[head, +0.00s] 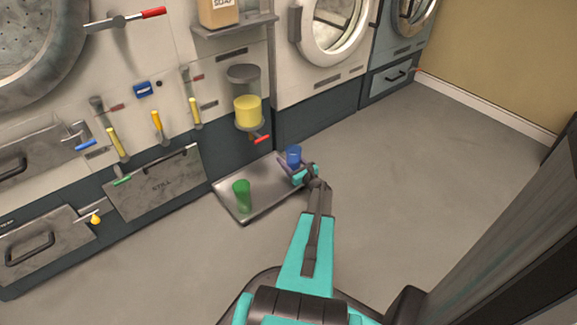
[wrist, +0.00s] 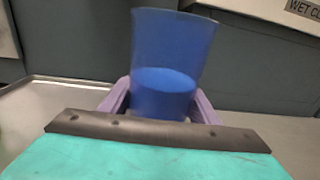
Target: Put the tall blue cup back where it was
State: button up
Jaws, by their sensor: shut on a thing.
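The tall blue cup (head: 294,155) is upright in the head view, at the back right of a grey metal tray. It also fills the middle of the wrist view (wrist: 172,50), where it is see-through and blue liquid or a darker lower part shows inside. My gripper (head: 294,168) is shut on the cup, with a purple finger on each side of its lower part in the wrist view (wrist: 160,100). The cup's base is hidden, so I cannot tell whether it touches the tray.
A green cup (head: 242,196) stands at the left front of the metal tray (head: 264,199). Above the tray, a dispenser with yellow liquid (head: 248,110) and a red-handled tap (head: 261,138) is on the machine wall. Open floor (head: 390,170) lies to the right.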

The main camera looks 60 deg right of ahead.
aim_at(290, 165)
jog(key=shift+f+b, duration=0.95)
jog(key=shift+f, duration=0.8)
jog(key=shift+f, duration=0.15)
jog(key=o, duration=1.5)
jog(key=shift+r, duration=0.2)
jog(key=shift+p+v, duration=0.45)
jog(key=shift+v, duration=0.35)
jog(key=p+v, duration=0.3)
jog(key=v, duration=0.7)
jog(key=shift+s+p, duration=0.25)
jog(key=shift+p, duration=0.15)
